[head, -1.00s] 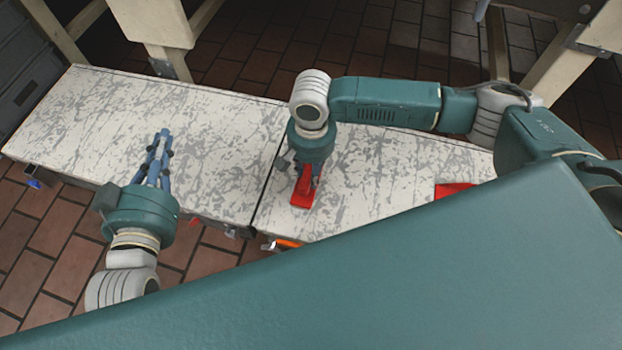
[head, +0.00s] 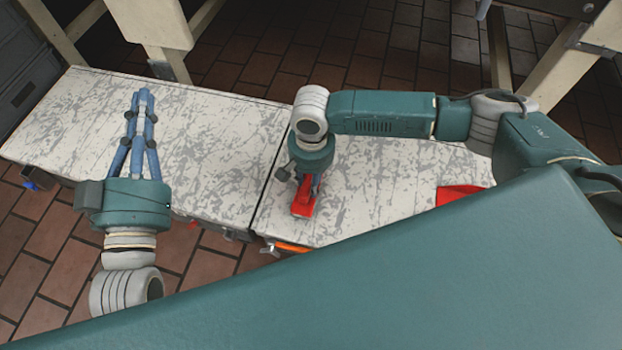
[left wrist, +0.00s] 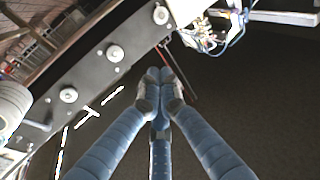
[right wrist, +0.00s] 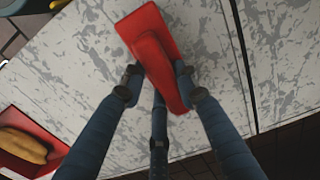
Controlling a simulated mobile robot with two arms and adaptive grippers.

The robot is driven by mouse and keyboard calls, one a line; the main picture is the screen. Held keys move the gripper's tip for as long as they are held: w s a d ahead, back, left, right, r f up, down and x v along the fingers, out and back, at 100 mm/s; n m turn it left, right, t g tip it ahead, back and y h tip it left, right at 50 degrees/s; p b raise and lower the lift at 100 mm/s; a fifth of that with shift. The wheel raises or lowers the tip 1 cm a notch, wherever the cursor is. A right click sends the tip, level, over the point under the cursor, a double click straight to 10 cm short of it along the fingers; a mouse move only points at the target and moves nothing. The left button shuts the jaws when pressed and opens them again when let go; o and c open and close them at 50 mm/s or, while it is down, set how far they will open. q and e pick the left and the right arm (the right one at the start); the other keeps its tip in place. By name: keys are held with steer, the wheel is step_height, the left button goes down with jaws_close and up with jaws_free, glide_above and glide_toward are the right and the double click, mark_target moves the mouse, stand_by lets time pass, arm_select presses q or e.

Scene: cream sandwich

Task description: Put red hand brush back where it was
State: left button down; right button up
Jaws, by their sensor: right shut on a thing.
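The red hand brush (head: 303,204) is at the near edge of the pale, grey-mottled table, just right of the seam. My right gripper (head: 306,186) points down at it and is shut on it. In the right wrist view the brush (right wrist: 150,32) lies between the fingers (right wrist: 157,85). I cannot tell whether it touches the tabletop. My left gripper (head: 143,98) appears over the left table section with its fingertips together. In the left wrist view its fingertips (left wrist: 160,88) meet with nothing between them.
A red tray (head: 452,195) sits on the right table section, partly hidden by my body. In the right wrist view the tray (right wrist: 50,150) holds a yellow-brown item (right wrist: 22,146). An orange thing (head: 290,247) shows at the table's front edge. The left table section (head: 210,130) is clear.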

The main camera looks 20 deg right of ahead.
steer(key=shift+f, duration=0.1)
steer(key=o, duration=1)
arm_select(q)
steer(key=shift+f, duration=0.3)
steer(key=shift+r, duration=0.1)
